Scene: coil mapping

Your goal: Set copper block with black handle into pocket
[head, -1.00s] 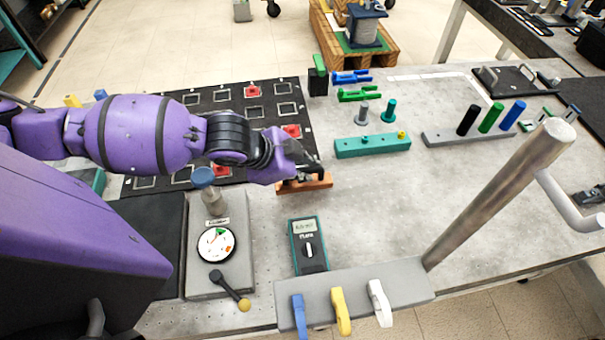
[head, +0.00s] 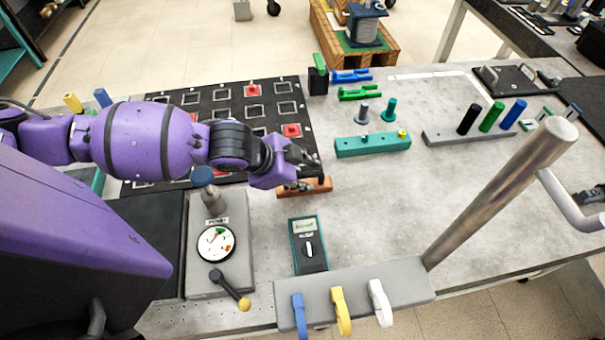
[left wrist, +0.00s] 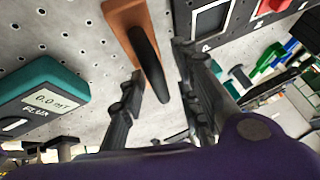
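The copper block (head: 322,187) lies on the grey perforated table, just off the near right edge of the black pocket board. It also shows in the left wrist view (left wrist: 122,18), with its black handle (left wrist: 147,62) standing out toward my gripper. My left gripper (head: 306,173) is over the block in the head view, hiding part of it and most of the handle. In the wrist view my left gripper (left wrist: 160,90) is open, with the handle between its spread fingers and a gap on the right side. The board (head: 228,108) has rows of pale-framed square pockets, some with red pieces. My right gripper is out of view.
A teal meter (head: 308,245) and a dial unit (head: 217,245) stand in front of the block. A grey bar (head: 355,289) with coloured hooks and a metal post line the near edge. The table's middle right is clear.

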